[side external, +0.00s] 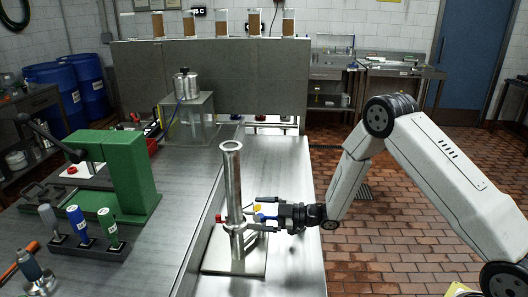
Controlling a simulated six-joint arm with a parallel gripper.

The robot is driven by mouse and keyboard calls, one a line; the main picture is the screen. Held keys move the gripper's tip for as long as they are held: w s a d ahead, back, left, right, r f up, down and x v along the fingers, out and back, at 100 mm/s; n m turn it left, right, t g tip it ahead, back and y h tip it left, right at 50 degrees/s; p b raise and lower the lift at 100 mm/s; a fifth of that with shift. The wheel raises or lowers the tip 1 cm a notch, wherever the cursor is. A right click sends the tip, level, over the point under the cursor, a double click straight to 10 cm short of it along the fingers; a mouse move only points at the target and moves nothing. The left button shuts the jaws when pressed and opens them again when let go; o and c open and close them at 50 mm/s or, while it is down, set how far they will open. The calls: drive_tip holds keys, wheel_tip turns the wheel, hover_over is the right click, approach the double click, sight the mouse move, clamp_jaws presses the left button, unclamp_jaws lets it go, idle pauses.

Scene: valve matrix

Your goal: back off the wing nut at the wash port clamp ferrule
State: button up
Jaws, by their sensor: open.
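A tall steel pipe (233,175) stands upright on a flat square plate (222,262) on the steel bench. A clamp ferrule (236,226) appears as a band around its lower part. A small red part (218,217) shows on the pipe's left side. My gripper (262,214) reaches in from the right at clamp height. Its two fingers are apart, one above the other in the picture. A small yellow part (257,208) and a blue part (264,217) show between or beside the fingers. The wing nut is too small and partly covered to make out; I cannot tell whether a finger touches it.
A green press-like machine (124,172) stands on the left bench. A rack with grey, blue and green handled tools (84,240) is in front of it. The bench right of the pipe is mostly clear.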

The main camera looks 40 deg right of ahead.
drive_tip(key=v, duration=0.7)
drive_tip(key=shift+s+d, duration=0.2)
drive_tip(key=shift+w+r, duration=0.1)
drive_tip(key=shift+r, duration=0.05)
